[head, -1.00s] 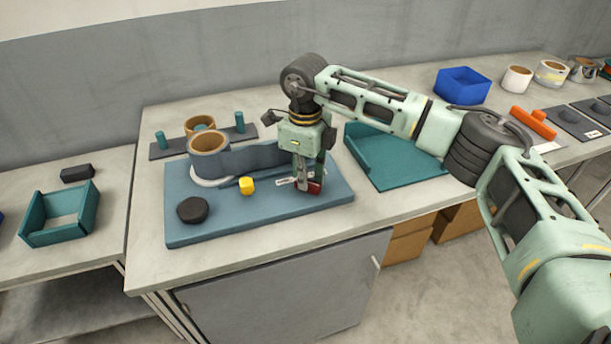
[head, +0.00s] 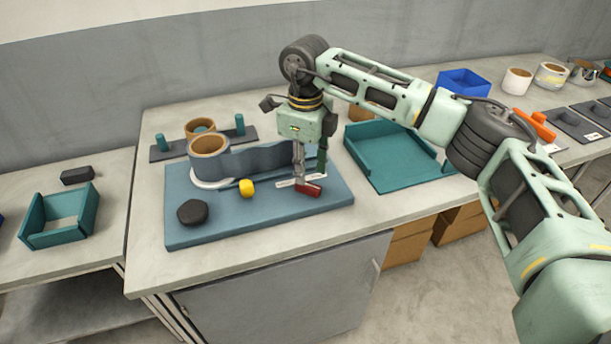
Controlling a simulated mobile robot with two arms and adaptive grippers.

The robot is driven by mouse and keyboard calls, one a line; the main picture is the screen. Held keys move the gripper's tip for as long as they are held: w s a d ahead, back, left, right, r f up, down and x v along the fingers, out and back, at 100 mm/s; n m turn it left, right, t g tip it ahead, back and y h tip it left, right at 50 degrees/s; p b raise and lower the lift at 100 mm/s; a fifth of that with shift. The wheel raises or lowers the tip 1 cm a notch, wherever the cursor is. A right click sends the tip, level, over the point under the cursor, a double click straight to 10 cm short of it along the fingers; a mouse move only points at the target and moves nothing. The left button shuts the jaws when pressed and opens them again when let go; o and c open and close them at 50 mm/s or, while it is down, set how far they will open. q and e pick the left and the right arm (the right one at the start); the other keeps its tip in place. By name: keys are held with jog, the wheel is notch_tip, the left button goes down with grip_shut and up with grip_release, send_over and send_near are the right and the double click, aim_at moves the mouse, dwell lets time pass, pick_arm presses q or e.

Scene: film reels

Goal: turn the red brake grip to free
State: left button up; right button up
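The red brake grip (head: 309,191) lies near the right end of the blue splicer board (head: 335,196) on the table. It points toward the lower right. Small white labels (head: 287,183) show beside its pivot, too small to read. My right gripper (head: 309,173) is just above and behind the red grip, pointing down. Its two fingers look apart, with nothing held between them. Whether a fingertip still touches the grip I cannot tell. My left gripper is out of view.
The board also carries a roll in a grey-blue housing (head: 255,160), a yellow knob (head: 247,188) and a black knob (head: 192,212). A teal tray (head: 395,172) stands to the right. The table's front strip is clear.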

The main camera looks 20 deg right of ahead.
notch_tip(320, 180, up, 8)
jog(key=shift+r, duration=0.15)
dwell(0.4)
